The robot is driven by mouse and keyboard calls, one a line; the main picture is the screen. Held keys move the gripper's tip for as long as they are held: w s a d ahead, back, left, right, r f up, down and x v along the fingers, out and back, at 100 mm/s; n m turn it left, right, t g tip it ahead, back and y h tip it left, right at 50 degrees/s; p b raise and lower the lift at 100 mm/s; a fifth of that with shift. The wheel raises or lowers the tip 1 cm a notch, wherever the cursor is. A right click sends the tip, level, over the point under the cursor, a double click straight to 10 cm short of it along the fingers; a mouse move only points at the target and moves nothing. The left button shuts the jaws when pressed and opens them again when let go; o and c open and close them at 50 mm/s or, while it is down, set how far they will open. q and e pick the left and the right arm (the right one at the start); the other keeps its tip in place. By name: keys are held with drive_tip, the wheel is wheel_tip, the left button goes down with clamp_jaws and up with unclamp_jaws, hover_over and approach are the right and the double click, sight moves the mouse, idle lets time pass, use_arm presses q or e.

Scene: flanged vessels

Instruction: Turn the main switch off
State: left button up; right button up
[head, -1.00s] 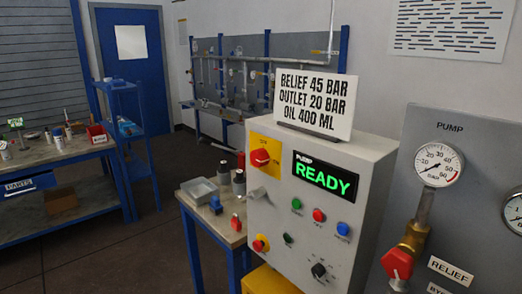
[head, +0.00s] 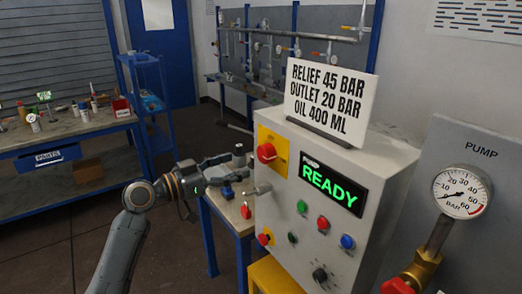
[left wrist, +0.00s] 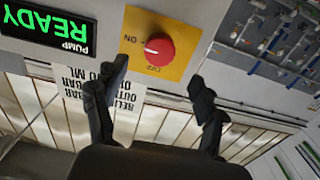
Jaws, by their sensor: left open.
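The main switch is a red round knob (head: 267,152) on a yellow plate (head: 279,144) at the upper left of the grey control box's front. In the left wrist view the knob (left wrist: 160,50) appears turned over, with "ON" left of it and "OFF" below. A pale mark on the knob's left side faces "ON". My left gripper (head: 256,172) is open and empty, just in front of and slightly below the switch. In the left wrist view its fingers (left wrist: 157,73) are spread on either side below the knob, apart from it. My right gripper is not in view.
The green "READY" display (head: 331,184) and several coloured buttons share the panel. A sign (head: 328,98) stands on the box. A pressure gauge (head: 462,191) is at the right. A small table (head: 236,222) with objects stands beneath my left gripper. A parts bench (head: 75,125) is farther left.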

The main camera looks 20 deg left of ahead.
sight(261, 156)
use_arm(q)
drive_tip(key=p+x, duration=0.2)
drive_tip(key=x, duration=0.6)
drive_tip(key=shift+p, duration=0.3)
drive_tip(key=shift+w+d, duration=0.3)
drive_tip(key=shift+w, duration=0.05)
drive_tip(key=c, duration=1.1)
drive_tip(key=shift+c, duration=0.2)
